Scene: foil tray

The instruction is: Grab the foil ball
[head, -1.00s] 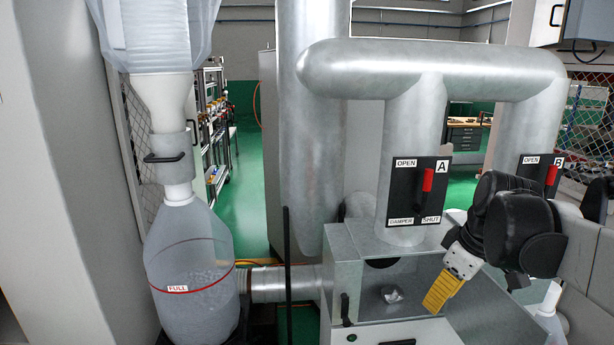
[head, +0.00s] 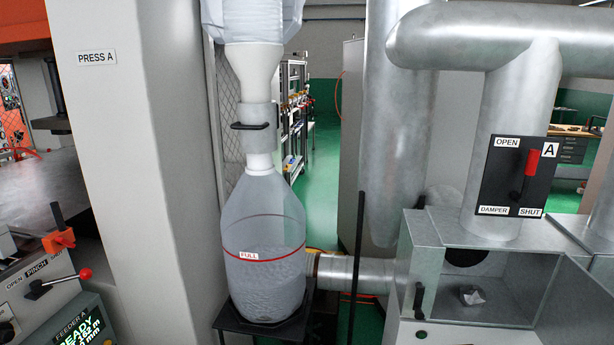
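A small crumpled silvery-white piece, which looks like the foil ball (head: 473,296), lies on the floor of a clear-fronted metal box (head: 428,238) at the lower right of the head view. A dark round opening is in the box's back wall, just above and behind the ball. My gripper is out of the picture.
A large clear bottle (head: 262,215) marked FULL stands on a black stand (head: 262,330), joined to the box by a metal pipe (head: 350,274). A black post (head: 358,255) stands in front of that pipe. Press A's column (head: 130,180) is left.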

